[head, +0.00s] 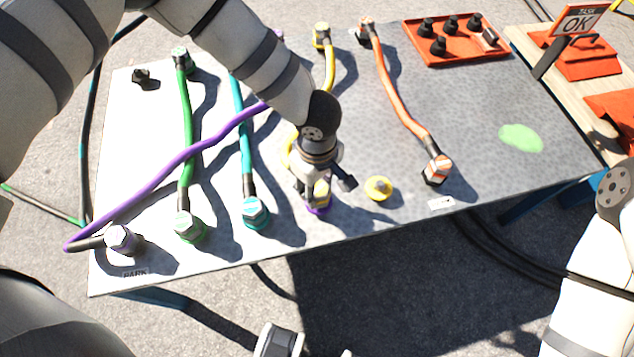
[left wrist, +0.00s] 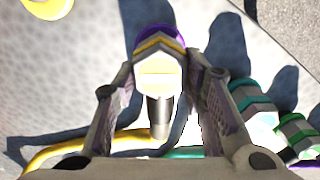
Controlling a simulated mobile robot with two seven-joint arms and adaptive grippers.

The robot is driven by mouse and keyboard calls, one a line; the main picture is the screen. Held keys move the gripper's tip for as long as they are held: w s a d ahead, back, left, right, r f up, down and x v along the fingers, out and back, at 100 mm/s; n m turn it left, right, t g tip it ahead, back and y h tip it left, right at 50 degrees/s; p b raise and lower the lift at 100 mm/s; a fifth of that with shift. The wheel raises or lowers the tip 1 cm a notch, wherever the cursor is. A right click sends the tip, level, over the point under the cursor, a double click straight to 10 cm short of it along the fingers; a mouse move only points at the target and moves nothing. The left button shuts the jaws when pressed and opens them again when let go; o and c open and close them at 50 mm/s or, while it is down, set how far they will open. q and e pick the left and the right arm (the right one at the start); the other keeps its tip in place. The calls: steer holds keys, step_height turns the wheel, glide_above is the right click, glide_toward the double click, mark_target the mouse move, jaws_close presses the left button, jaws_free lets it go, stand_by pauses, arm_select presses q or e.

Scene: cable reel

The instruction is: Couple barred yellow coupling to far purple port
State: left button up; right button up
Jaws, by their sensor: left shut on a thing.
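The yellow coupling (left wrist: 160,78) has a pale hexagonal body with a yellow band. My left gripper (head: 322,190) points down and is shut on it. The purple port (head: 317,209) is directly beneath; its purple ring (left wrist: 158,36) shows just beyond the coupling in the left wrist view. The coupling is at the ring and looks lined up with it; whether it is fully seated is hidden. The yellow cable (head: 330,68) runs from the back of the table, behind my left arm, to the coupling. My right gripper is not seen.
An empty yellow port (head: 378,188) lies just right. Left stand the teal coupling (head: 256,212), the green coupling (head: 189,226) and the purple cable's coupling (head: 121,239) by the PARK label. An orange coupling (head: 437,169) is at right. A red tray (head: 470,58) is at the back.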

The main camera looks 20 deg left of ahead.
arm_select(q)
steer(key=shift+f, duration=0.5)
steer(key=o, duration=1.3)
steer(key=shift+o, duration=0.2)
steer(key=shift+r, duration=0.1)
step_height(320, 180, up, 12)
